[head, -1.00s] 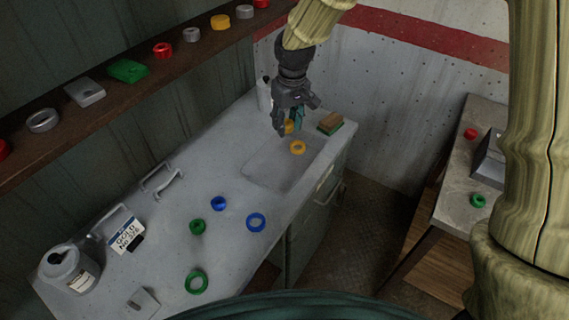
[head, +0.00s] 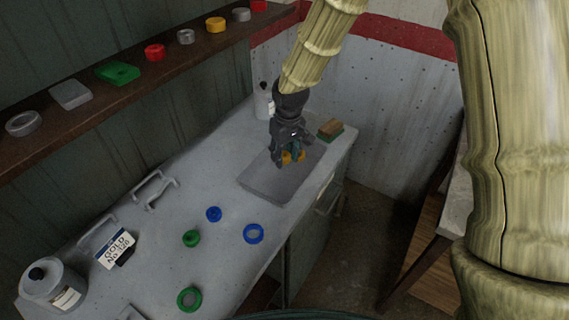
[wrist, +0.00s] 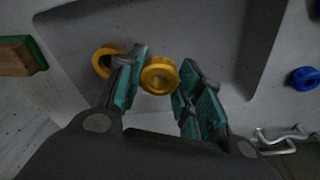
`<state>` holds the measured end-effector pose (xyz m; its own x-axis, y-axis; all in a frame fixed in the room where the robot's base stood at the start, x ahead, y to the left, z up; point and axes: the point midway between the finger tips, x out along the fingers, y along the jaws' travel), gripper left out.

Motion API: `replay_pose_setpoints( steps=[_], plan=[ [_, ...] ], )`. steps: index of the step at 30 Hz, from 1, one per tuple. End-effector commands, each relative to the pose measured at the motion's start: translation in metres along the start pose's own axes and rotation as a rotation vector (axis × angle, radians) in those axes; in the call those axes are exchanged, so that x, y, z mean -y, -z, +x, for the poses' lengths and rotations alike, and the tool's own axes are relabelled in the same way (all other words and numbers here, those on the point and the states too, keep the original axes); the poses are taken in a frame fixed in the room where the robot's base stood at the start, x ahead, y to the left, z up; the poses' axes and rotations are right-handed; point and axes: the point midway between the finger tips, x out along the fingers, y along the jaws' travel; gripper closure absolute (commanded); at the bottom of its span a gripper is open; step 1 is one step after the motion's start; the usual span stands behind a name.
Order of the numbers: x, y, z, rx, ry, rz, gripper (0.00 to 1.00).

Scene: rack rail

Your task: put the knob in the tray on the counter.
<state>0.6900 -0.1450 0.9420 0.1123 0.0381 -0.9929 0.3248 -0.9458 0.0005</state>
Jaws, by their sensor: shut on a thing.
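My gripper (head: 291,160) is over the shallow grey tray (head: 268,188) at the far end of the counter. It is shut on a yellow knob (head: 286,158), which also shows between the teal fingertips in the wrist view (wrist: 159,76). The knob is round with a dished face. A yellow ring (wrist: 105,61) lies in the tray beside the left finger in the wrist view. The tray's floor and raised walls show around the fingers. I cannot tell whether the knob touches the tray floor.
A sponge (head: 330,129) lies beyond the tray, with a bottle (head: 264,101) to the left. Blue rings (head: 253,234) and green rings (head: 189,299) lie on the counter's near part. A shelf (head: 90,109) with several coloured parts runs along the left wall. A second table stands right.

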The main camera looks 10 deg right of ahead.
Motion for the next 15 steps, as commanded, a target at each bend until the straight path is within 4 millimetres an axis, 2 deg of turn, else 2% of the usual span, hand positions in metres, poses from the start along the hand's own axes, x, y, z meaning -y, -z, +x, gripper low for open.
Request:
replay_pose_setpoints(
  steps=[7,15],
  plan=[
    [0.0,-0.002,0.012,0.0,0.0,0.0,0.89],
    [0.0,-0.005,0.041,0.0,0.0,-0.001,0.89]
  ],
)
